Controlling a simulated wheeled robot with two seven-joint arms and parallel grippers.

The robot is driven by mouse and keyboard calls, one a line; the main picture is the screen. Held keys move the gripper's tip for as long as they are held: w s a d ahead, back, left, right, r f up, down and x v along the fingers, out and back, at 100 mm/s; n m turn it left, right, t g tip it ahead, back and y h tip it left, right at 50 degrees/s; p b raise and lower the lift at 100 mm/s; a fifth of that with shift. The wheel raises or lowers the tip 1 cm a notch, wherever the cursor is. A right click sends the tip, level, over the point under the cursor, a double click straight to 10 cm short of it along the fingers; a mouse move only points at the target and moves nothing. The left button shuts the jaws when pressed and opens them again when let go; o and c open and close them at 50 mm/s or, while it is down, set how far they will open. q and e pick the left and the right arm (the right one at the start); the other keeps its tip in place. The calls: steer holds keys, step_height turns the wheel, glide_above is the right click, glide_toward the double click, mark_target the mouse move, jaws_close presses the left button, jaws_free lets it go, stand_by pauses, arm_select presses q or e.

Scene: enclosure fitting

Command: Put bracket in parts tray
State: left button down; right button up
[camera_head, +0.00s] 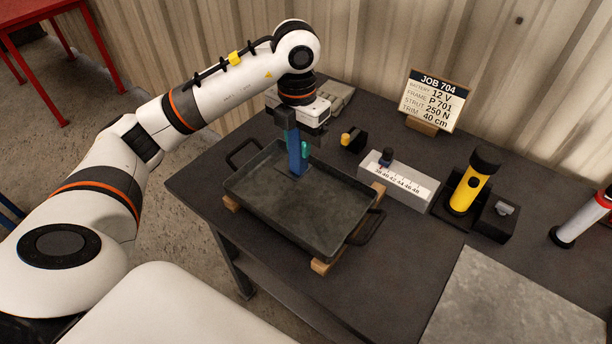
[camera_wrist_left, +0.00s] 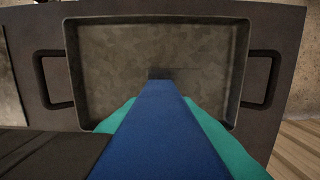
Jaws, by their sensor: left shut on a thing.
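My left gripper (camera_head: 299,128) is shut on a blue bracket (camera_head: 294,155), which hangs upright below it. A teal part (camera_head: 305,150) shows beside the blue; I cannot tell if it belongs to the bracket. In the left wrist view the blue bracket (camera_wrist_left: 160,130) runs down toward the parts tray, with teal on both sides. The dark parts tray (camera_head: 290,207) has a raised rim and two handles, and it also shows in the left wrist view (camera_wrist_left: 205,60). The bracket's lower end is over the tray's floor, near its far side. I cannot tell if it touches.
The tray rests on wooden strips (camera_head: 321,267). To its right are a white marked block (camera_head: 398,180), a yellow cylinder (camera_head: 468,190) in a dark stand and a red-and-white cylinder (camera_head: 584,217). A job card (camera_head: 436,98) stands behind. A grey plate (camera_head: 515,305) lies at front right.

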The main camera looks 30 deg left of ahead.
mark_target(297, 172)
arm_select(q)
steer(key=f, duration=0.2)
steer(key=s+f, duration=0.1)
steer(key=shift+f+p, duration=0.4)
steer(key=shift+f, duration=0.3)
steer(key=f, duration=0.3)
steer(key=shift+w+f+p, duration=0.1)
steer(key=shift+w+p, duration=0.1)
steer(key=shift+p, duration=0.2)
steer(key=shift+f, duration=0.3)
steer(key=c, duration=1.2)
jaws_free()
steer(key=shift+o, duration=0.4)
arm_select(e)
steer(key=shift+s+a+r, duration=0.2)
steer(key=shift+s+r, duration=0.4)
steer(key=shift+s, duration=0.35)
steer(key=shift+s, duration=0.1)
